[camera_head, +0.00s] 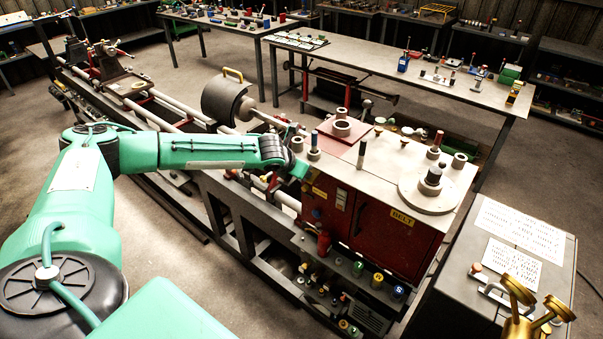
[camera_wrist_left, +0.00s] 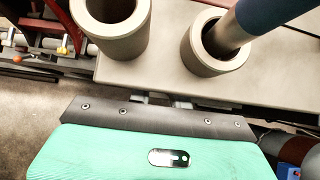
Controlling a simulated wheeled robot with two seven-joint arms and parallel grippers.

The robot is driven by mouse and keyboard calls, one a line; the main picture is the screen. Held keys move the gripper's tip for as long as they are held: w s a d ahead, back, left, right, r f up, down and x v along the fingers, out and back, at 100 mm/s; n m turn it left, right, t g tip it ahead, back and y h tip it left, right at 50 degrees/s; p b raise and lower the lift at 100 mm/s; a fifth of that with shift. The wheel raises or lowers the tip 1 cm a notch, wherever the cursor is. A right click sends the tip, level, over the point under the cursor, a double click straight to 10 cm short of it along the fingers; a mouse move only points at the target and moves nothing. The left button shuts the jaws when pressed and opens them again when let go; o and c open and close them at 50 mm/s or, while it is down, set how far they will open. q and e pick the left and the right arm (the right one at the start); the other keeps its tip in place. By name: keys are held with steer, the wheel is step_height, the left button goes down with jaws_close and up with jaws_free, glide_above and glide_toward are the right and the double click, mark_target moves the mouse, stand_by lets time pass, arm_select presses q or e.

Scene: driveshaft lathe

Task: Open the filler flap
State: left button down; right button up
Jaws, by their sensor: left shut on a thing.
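A red lathe headstock (camera_head: 378,232) with a pale top stands right of centre in the head view. A reddish square plate (camera_head: 325,150) lies on its top; I cannot tell whether it is the filler flap. My left gripper (camera_head: 302,170) is at the headstock's upper left edge, beside a plain sleeve (camera_head: 297,145) and a sleeve holding a blue-banded rod (camera_head: 314,143). In the left wrist view the plain sleeve (camera_wrist_left: 112,42) and the blue-banded rod's sleeve (camera_wrist_left: 203,57) stand just beyond the gripper. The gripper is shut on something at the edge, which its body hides.
The lathe bed (camera_head: 152,95) with a large grey cylinder (camera_head: 222,100) runs off to the upper left. A grey cabinet (camera_head: 550,270) with two printed sheets stands at the right. A long workbench (camera_head: 390,62) stands behind. Loose rings and knobs crowd the headstock top.

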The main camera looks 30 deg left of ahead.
arm_select(q)
steer(key=shift+w+r, duration=0.15)
steer(key=shift+r, duration=0.15)
stand_by(0.4)
steer(key=c, duration=1.3)
jaws_free()
steer(key=shift+f, duration=0.15)
steer(key=shift+w+r+b+v, duration=0.1)
steer(key=shift+b+v, duration=1)
steer(key=shift+v, duration=2.35)
steer(key=shift+w+r+b+v, duration=0.15)
steer(key=shift+b+v, duration=0.9)
steer(key=shift+v, duration=2.4)
